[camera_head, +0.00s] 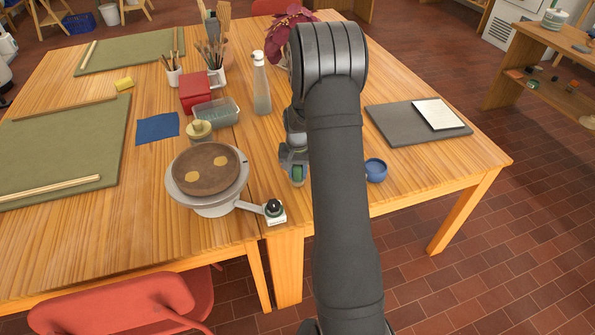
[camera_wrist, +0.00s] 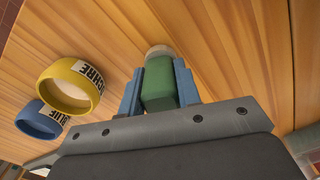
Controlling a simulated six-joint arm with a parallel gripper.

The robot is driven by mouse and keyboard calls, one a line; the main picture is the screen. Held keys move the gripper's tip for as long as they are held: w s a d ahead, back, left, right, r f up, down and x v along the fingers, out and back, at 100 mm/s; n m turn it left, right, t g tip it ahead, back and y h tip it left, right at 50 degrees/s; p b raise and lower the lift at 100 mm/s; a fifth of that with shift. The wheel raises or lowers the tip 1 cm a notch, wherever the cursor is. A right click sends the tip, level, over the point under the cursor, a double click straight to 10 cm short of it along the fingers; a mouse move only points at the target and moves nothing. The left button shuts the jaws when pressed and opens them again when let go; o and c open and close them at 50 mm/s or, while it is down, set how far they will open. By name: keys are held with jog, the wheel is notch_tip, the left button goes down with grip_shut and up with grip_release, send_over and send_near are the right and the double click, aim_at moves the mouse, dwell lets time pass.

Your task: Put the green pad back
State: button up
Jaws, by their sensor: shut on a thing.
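The green pad (camera_wrist: 158,85) is a small green block held between the two blue fingers of my gripper (camera_wrist: 157,92) in the wrist view. A pale rounded piece shows at its far end; I cannot tell if it is part of the pad. In the head view the green pad (camera_head: 297,174) shows at the end of my gripper (camera_head: 296,170), over the near part of the table, right of the potter's wheel. I cannot tell whether it touches the wood.
The wheel (camera_head: 208,205) carries a brown disc with two yellowish spots; its side arm ends in a black knob (camera_head: 274,207). A yellow ring (camera_wrist: 47,84) and a blue ring (camera_wrist: 24,125) lie on the table. A grey board (camera_head: 395,126) lies right. My arm hides the table behind it.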

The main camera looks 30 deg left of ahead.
jog(key=o, duration=1)
jog(key=shift+f, duration=0.15)
jog(key=shift+c, duration=0.2)
notch_tip(320, 180, up, 12)
jog(key=shift+r, duration=0.2)
notch_tip(320, 180, down, 13)
jog(key=shift+r, duration=2.35)
